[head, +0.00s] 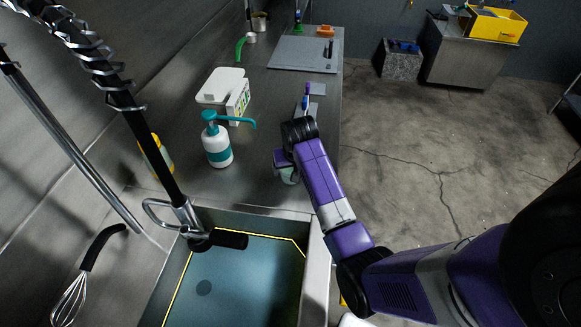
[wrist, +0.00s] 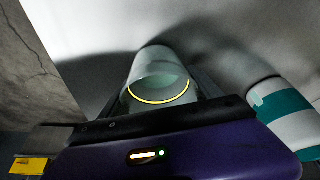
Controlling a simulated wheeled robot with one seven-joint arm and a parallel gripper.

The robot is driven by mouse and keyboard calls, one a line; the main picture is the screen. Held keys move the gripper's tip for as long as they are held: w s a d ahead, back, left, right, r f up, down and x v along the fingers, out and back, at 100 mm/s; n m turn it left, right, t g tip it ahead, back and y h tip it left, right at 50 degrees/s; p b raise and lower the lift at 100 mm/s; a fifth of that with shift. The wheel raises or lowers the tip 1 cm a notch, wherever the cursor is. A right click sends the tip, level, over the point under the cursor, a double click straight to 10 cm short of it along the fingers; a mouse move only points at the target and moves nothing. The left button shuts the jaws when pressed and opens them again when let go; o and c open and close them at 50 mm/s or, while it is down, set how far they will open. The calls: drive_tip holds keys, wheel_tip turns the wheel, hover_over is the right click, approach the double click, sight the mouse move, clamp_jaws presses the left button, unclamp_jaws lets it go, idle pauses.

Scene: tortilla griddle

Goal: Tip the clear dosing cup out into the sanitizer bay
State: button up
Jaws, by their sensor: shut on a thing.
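The clear dosing cup (wrist: 158,66) stands between the fingers of my gripper (wrist: 160,92) in the wrist view, with a yellow line showing around it. In the head view my gripper (head: 283,163) is shut on the cup (head: 289,176) above the steel counter, just behind the sink's back edge. The cup looks roughly upright, and much of it is hidden by my gripper. I cannot tell how much is in it. The sanitizer bay (head: 245,275) is the blue-grey basin with a yellow outline, at lower middle and nearer than the cup.
A white pump bottle with a teal band (head: 217,150) stands left of my gripper and shows in the wrist view (wrist: 285,110). A black spray faucet (head: 225,239) hangs over the bay's back left.

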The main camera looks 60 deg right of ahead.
drive_tip(key=shift+f, duration=0.3)
drive_tip(key=o, duration=1.4)
drive_tip(key=shift+b+v, duration=0.95)
drive_tip(key=shift+v, duration=2.95)
drive_tip(key=shift+s, duration=0.1)
